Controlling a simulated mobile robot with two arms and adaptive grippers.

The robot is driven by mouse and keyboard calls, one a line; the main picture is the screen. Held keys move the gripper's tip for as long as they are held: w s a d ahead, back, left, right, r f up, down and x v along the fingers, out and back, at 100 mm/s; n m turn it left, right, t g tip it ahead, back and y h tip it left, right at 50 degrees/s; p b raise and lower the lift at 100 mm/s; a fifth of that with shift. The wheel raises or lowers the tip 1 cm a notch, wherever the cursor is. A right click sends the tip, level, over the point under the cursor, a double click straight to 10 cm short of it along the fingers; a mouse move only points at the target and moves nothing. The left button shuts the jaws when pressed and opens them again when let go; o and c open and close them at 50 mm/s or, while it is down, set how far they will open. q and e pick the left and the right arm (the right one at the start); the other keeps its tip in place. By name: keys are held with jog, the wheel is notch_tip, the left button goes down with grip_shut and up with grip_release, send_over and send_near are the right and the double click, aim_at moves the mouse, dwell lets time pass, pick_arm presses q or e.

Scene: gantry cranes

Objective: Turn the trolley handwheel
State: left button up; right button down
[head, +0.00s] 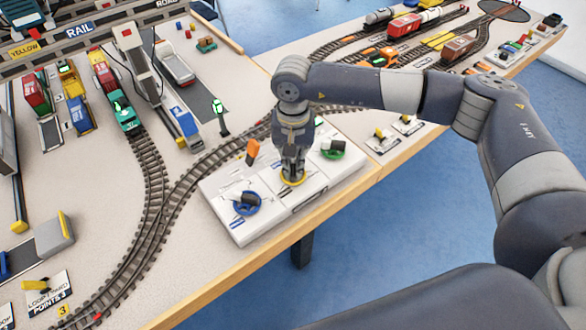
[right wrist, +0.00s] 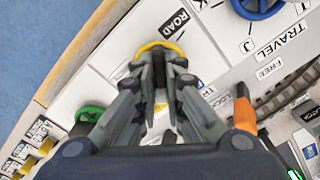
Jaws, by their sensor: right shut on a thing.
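A white control panel (head: 232,222) lies along the table's front edge. It carries a blue handwheel (head: 246,205) at left, a yellow handwheel (head: 293,181) in the middle and a green handwheel (head: 333,150) at right. My right gripper (head: 290,168) points down at the yellow handwheel and is shut on it. In the right wrist view the fingers (right wrist: 160,72) reach the yellow rim (right wrist: 162,46) and hide most of the wheel. "ROAD" is printed beside it, and "TRAVEL" near the blue wheel (right wrist: 258,6). I cannot read a trolley label. My left gripper is out of view.
An orange-handled lever (head: 252,151) stands on the panel behind the wheels; it also shows in the right wrist view (right wrist: 243,113). Curving rail track (head: 150,205) runs behind and left of the panel. Small yellow switches (head: 380,134) sit to the right.

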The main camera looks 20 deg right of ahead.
aim_at(293, 166)
jog(key=shift+n, duration=0.3)
jog(key=shift+w, duration=0.1)
jog(key=c, duration=1.7)
grip_release()
notch_tip(293, 166, up, 12)
jog(key=shift+r, duration=0.1)
